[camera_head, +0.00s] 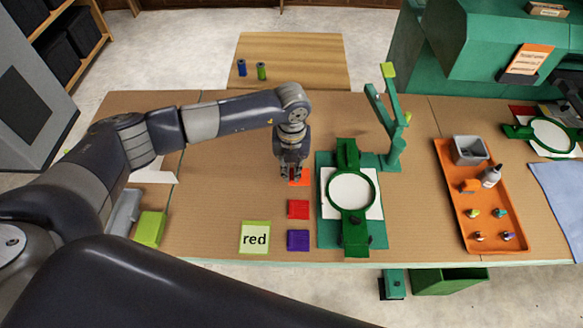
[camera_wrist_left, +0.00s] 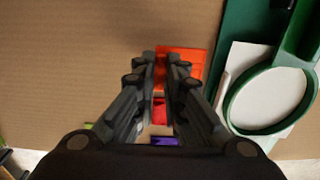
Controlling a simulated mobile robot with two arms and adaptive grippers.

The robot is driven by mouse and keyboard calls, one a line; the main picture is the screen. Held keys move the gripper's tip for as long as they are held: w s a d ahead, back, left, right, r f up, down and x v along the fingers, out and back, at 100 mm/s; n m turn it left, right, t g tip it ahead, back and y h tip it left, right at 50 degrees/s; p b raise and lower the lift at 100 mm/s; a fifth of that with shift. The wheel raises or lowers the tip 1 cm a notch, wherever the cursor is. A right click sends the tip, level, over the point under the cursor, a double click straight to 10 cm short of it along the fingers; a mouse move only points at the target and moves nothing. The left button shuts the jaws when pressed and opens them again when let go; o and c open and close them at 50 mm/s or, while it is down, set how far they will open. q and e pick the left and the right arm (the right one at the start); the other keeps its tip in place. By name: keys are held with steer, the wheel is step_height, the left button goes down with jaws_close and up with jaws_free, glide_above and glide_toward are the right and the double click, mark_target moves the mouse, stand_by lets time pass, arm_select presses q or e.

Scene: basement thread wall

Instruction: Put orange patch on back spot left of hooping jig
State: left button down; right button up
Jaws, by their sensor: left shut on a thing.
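The orange patch (camera_head: 300,177) is at the back of a row left of the hooping jig, partly hidden under my left gripper (camera_head: 291,174). In the left wrist view the orange patch (camera_wrist_left: 184,66) lies at the fingertips of my left gripper (camera_wrist_left: 166,60), which is shut on it. I cannot tell whether the patch touches the table. The green hooping jig (camera_head: 324,238) stands just to the right, with a round hoop over white cloth. My right gripper is not in view.
A red patch (camera_head: 298,209) and a purple patch (camera_head: 298,240) lie in front of the orange one. A card reading "red" (camera_head: 254,237) lies to their left.

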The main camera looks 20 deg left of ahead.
arm_select(q)
steer(key=shift+f+b, duration=0.45)
steer(key=shift+f, duration=0.2)
steer(key=shift+f+b, duration=0.65)
steer(key=shift+f, duration=0.1)
steer(key=c, duration=1.6)
jaws_free()
steer(key=shift+r, duration=0.15)
step_height(320, 180, up, 7)
steer(key=p, duration=0.4)
steer(key=shift+p, duration=0.4)
